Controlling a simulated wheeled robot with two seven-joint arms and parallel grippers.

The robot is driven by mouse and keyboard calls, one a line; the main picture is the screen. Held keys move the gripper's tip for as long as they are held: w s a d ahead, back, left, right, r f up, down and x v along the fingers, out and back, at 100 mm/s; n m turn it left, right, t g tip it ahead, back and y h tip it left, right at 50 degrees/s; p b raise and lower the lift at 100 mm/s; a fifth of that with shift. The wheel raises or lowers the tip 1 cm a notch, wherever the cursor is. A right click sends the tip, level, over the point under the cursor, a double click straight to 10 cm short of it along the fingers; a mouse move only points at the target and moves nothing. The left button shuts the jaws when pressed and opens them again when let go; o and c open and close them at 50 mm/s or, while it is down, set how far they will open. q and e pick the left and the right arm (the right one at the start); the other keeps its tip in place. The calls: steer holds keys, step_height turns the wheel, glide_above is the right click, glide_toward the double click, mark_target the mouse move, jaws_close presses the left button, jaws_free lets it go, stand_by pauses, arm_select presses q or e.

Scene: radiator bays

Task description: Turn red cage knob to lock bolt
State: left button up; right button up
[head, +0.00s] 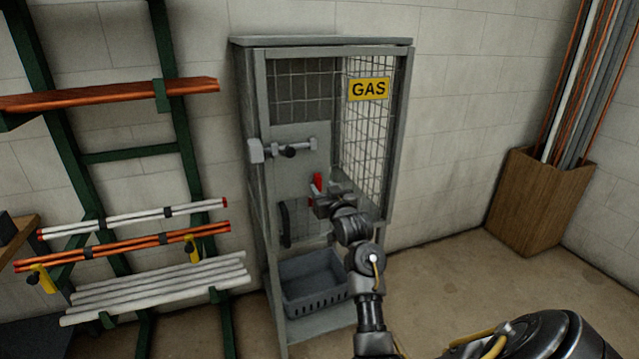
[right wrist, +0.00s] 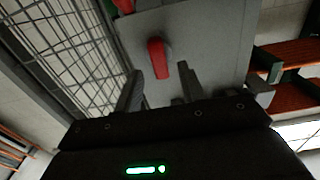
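The grey gas cage (head: 262,200) stands against the wall with a mesh side and a solid door panel. Its red knob (head: 317,181) sits on the panel and is partly hidden by my right gripper (head: 322,199). In the right wrist view the red knob (right wrist: 158,58) looks like a short upright handle. The two fingers of my right gripper (right wrist: 158,88) are apart, and the knob shows in the gap, just beyond the tips. I see no contact. My left gripper is out of view.
A grey crate (head: 312,283) sits low in the cage. A green rack (head: 180,130) with pipes stands at left, and a wooden box (head: 540,200) of long pipes at right. Floor between cage and box is clear.

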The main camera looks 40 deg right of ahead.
mark_target(320, 184)
steer(key=shift+x, duration=1.75)
jaws_close()
